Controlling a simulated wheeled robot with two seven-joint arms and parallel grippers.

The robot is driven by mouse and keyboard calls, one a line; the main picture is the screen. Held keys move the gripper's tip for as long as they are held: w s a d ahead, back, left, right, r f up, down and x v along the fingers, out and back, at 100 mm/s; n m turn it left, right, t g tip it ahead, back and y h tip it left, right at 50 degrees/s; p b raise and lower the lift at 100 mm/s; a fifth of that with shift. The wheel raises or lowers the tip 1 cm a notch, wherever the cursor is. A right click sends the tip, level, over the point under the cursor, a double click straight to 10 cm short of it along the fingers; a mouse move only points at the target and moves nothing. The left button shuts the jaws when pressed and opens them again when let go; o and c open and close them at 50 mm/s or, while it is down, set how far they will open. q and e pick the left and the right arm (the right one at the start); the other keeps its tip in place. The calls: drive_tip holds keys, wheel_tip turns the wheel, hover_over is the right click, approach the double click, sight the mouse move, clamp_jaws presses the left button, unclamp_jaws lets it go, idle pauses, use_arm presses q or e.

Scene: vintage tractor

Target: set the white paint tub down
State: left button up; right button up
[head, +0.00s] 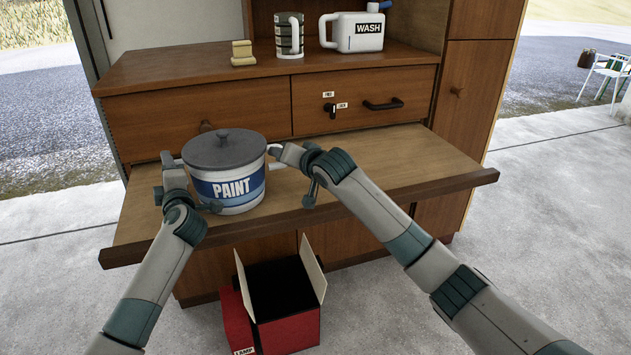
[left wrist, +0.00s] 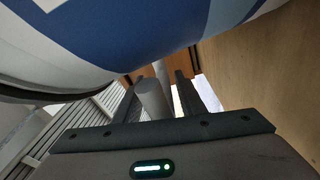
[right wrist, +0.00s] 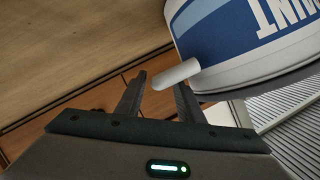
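The white paint tub (head: 228,175) has a blue PAINT label, a grey lid and side handles. It stands upright at the left of the pull-out wooden board (head: 400,160) and appears to rest on it; its base contact is not clear. My left gripper (head: 172,170) is at the tub's left side, its fingers open around a pale handle (left wrist: 151,98) with a gap showing. My right gripper (head: 290,160) is at the right side, its fingers apart with the other handle (right wrist: 175,74) reaching between the tips. The tub (right wrist: 235,40) fills the upper right of the right wrist view.
A striped mug (head: 289,36), a WASH jug (head: 355,31) and a beige block (head: 243,53) stand on the cabinet top. A drawer with a key (head: 331,109) and handle (head: 383,104) is behind the board. A red open box (head: 287,325) sits below. The board's right half is clear.

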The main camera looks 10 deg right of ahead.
use_arm(q)
drive_tip(key=shift+s+d, duration=0.1)
drive_tip(key=shift+s, duration=0.35)
use_arm(e)
drive_tip(key=shift+d, duration=0.1)
use_arm(q)
drive_tip(key=v, duration=1.1)
use_arm(e)
drive_tip(key=v, duration=1.2)
